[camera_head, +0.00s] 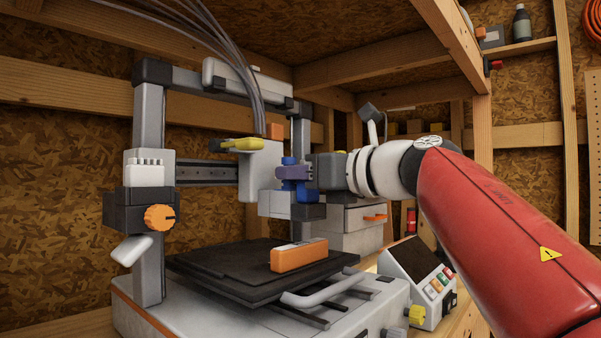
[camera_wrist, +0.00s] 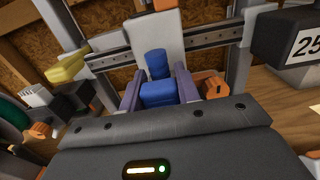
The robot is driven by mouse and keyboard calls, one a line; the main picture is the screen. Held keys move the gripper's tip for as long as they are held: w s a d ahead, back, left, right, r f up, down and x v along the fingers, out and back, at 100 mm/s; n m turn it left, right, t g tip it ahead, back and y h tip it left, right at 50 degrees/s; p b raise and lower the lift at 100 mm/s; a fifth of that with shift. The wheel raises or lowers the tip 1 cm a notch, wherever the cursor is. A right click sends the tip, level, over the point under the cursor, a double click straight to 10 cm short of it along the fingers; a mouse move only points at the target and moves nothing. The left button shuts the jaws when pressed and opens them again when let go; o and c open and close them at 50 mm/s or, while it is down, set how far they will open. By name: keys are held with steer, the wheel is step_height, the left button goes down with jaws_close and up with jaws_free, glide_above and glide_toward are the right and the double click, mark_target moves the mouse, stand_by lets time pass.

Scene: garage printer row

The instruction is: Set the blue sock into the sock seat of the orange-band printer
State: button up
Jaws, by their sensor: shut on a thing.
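The blue sock (camera_head: 287,185) is upright between the purple fingers of my gripper (camera_head: 296,173), in front of the printer's head. In the wrist view the sock (camera_wrist: 157,95) sits between both fingers, its narrower top rising against the pale print head (camera_wrist: 154,38). The orange-band printer (camera_head: 150,318) has an orange stripe along its base. Its pale head (camera_head: 262,168) hangs from the rail, just left of the sock in the head view. I cannot clearly make out the sock seat, or whether the sock touches the head.
A yellow lever (camera_head: 240,145) juts from the head. An orange block (camera_head: 298,256) lies on the black bed (camera_head: 210,267). A control box (camera_head: 425,278) with coloured buttons stands at the front right. Grey cables (camera_head: 225,55) hang above. Another grey machine (camera_head: 350,225) stands behind.

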steer(key=shift+f+b, duration=0.35)
steer(key=shift+f, duration=0.1)
steer(key=shift+r, duration=0.2)
steer(key=shift+r+p, duration=0.55)
steer(key=shift+p, duration=0.25)
stand_by(1.2)
steer(key=shift+f+b, duration=0.4)
steer(key=shift+f, duration=0.35)
